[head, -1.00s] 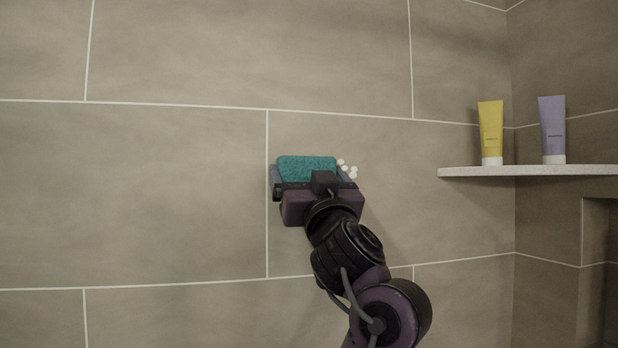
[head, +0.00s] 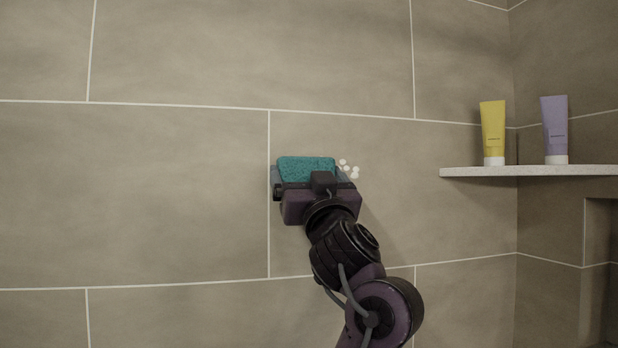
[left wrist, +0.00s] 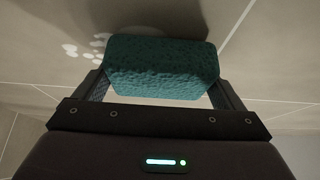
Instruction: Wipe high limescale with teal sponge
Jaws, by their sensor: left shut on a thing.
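The teal sponge (head: 306,168) is held at the tiled wall in the head view. My left gripper (head: 308,180) is shut on it, and the sponge also fills the space between the fingers in the left wrist view (left wrist: 160,68). White limescale spots (head: 350,169) show on the wall just right of the sponge in the head view. In the left wrist view the limescale (left wrist: 87,47) lies just left of the sponge. I cannot tell whether the sponge touches the wall or covers more spots. My right gripper is not in view.
A pale corner shelf (head: 530,171) juts out at the right. A yellow tube (head: 492,130) and a purple tube (head: 554,128) stand on it. A recess (head: 601,240) is in the side wall below. The wall left of the sponge is bare.

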